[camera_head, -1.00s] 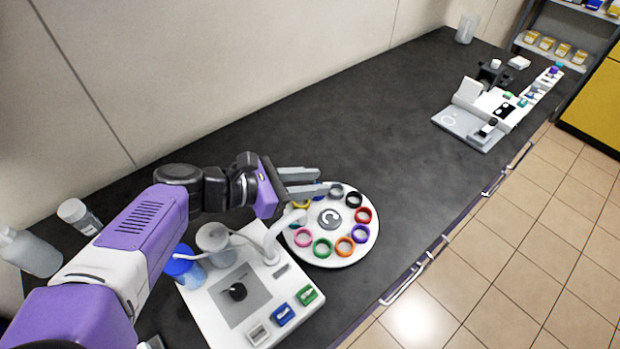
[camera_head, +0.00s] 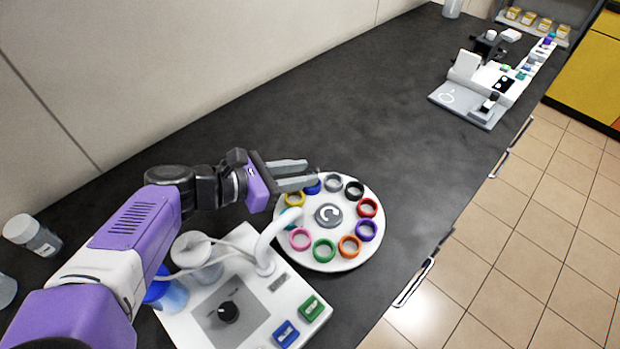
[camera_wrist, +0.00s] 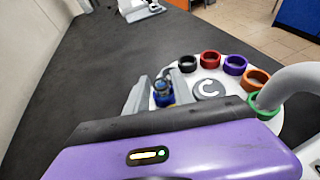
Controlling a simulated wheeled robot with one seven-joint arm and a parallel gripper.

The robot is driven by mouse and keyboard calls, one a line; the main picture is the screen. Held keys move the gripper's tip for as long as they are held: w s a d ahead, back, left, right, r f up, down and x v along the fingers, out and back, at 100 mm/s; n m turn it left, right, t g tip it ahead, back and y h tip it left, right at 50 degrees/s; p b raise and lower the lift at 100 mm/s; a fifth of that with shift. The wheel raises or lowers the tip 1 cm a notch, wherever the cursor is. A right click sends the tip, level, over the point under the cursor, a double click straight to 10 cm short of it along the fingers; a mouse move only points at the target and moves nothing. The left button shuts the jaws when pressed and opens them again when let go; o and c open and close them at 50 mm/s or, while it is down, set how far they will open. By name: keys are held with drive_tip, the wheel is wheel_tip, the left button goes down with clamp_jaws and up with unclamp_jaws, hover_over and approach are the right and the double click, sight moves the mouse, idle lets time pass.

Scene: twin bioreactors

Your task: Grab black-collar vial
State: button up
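The black-collar vial (camera_head: 354,190) sits at the back right of a round white carousel (camera_head: 342,263), between a grey collar and a red collar. In the wrist view its black collar (camera_wrist: 188,64) shows beyond and right of my fingers. My gripper (camera_head: 312,174) is left of it, at the carousel's back left edge. In the wrist view my gripper (camera_wrist: 160,80) has its two grey fingers apart. A blue-collar vial (camera_wrist: 163,92) shows in the gap between them; I cannot tell whether they touch it.
Several coloured collars ring the carousel's grey hub (camera_head: 328,215). A white curved tube (camera_head: 277,235) from the control unit (camera_head: 255,262) arches over the carousel's left edge. Dark worktop (camera_head: 290,120) is clear behind the carousel; a white device (camera_head: 470,98) stands far right.

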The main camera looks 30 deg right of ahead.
sight(315, 172)
drive_tip(key=shift+f+p+x, duration=0.1)
drive_tip(key=shift+p+x, duration=0.35)
drive_tip(key=shift+x, duration=1.05)
drive_tip(key=shift+f+p+x, duration=0.15)
drive_tip(key=shift+p+x, duration=0.25)
drive_tip(key=shift+x, duration=1.1)
drive_tip(key=shift+w+a, duration=0.1)
clamp_jaws()
